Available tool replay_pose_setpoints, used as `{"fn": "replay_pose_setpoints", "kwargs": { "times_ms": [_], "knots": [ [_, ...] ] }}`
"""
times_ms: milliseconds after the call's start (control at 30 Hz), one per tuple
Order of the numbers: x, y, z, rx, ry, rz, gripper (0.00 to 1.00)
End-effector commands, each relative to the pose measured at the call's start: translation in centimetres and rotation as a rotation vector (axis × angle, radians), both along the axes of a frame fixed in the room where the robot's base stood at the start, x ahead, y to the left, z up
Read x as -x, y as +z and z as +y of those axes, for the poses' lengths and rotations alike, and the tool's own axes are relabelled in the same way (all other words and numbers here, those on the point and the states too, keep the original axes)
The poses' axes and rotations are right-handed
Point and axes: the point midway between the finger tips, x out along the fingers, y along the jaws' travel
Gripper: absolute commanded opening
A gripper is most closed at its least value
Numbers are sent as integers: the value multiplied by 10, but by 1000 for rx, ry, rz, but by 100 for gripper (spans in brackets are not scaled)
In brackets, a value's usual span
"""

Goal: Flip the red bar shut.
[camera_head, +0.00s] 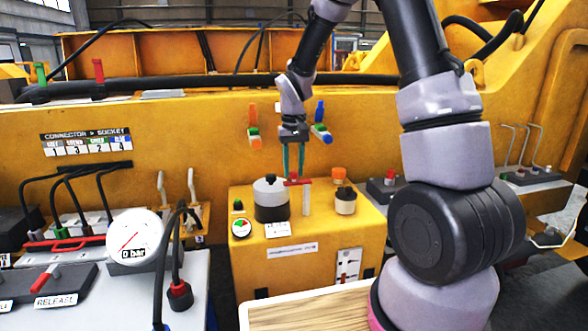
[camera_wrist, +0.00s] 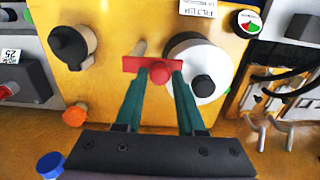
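A small red bar (camera_wrist: 131,64) with a round red knob (camera_wrist: 159,72) sits over the yellow box beside the filter canister. In the head view the red bar (camera_head: 293,182) is at the fingertips, near a pale upright post (camera_head: 306,197). My gripper (camera_head: 294,174) points down over it with its green fingers apart. In the wrist view the gripper (camera_wrist: 161,80) has a finger on each side of the knob; whether they touch it I cannot tell. Another, longer red bar (camera_head: 62,242) lies along the connector panel at lower left, far from my gripper.
The filter canister (camera_head: 271,198) with a dark body and pale lid stands just left of the fingers. A dark-capped cup (camera_head: 345,201) and an orange knob (camera_head: 339,174) are to the right. A gauge (camera_head: 135,237) and hanging cables stand at left. The wooden tabletop (camera_head: 320,313) in front is clear.

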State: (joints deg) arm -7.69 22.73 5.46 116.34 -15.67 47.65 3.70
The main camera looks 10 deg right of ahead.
Motion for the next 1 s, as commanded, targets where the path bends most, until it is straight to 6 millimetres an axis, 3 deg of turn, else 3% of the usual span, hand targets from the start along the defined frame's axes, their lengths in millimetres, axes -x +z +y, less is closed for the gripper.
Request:
{"fn": "replay_pose_setpoints", "kwargs": {
  "times_ms": [467, 800, 1000],
  "knots": [
    [0, 8, 0, 0, 3, -2, 62],
    [-1, 73, 0, 0, 2, -4, 62],
    [0, 101, 0, 0, 1, -1, 62]
  ]
}}
